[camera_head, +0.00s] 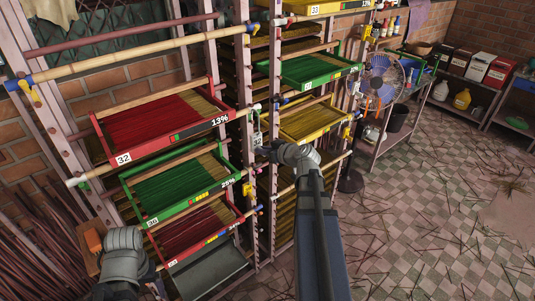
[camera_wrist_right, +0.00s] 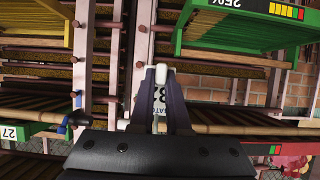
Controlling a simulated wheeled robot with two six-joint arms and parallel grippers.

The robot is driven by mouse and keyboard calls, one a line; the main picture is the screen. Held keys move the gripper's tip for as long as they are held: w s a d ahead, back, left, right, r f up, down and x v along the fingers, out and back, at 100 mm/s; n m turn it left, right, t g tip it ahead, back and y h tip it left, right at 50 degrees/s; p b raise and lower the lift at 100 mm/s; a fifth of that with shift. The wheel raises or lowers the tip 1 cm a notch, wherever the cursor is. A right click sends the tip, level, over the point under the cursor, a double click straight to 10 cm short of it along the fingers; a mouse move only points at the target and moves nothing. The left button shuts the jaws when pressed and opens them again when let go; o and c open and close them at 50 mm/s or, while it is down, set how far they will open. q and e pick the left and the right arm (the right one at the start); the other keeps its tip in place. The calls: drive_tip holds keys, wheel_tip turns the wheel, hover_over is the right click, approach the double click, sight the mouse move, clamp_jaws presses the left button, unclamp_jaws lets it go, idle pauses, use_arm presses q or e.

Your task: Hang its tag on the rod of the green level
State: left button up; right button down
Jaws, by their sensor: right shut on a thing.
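My right gripper (camera_head: 262,149) is shut on a white tag (camera_wrist_right: 159,97), at the inner post of the left rack. The green level (camera_head: 175,190), marked 25%, lies left of and below this gripper, under the red level (camera_head: 160,127) marked 32 and 13%. A second green level (camera_head: 312,68) sits in the right rack, above the gripper. I cannot tell whether the tag touches a rod.
Bamboo rods with coloured end caps cross the racks, some with small hanging clips. A yellow tray (camera_head: 312,123) is right of the gripper. A fan (camera_head: 383,80) and a bench stand further right. The tiled floor (camera_head: 440,200) holds scattered sticks.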

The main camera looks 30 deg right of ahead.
drive_tip(key=r+b+x, duration=0.1)
drive_tip(key=b+x, duration=0.1)
drive_tip(key=x, duration=0.6)
drive_tip(key=shift+w, duration=0.2)
idle(0.4)
drive_tip(key=shift+a, duration=0.1)
drive_tip(key=c, duration=0.5)
unclamp_jaws()
idle(0.4)
drive_tip(key=s, duration=0.9)
drive_tip(key=shift+d, duration=0.35)
idle(0.4)
idle(0.4)
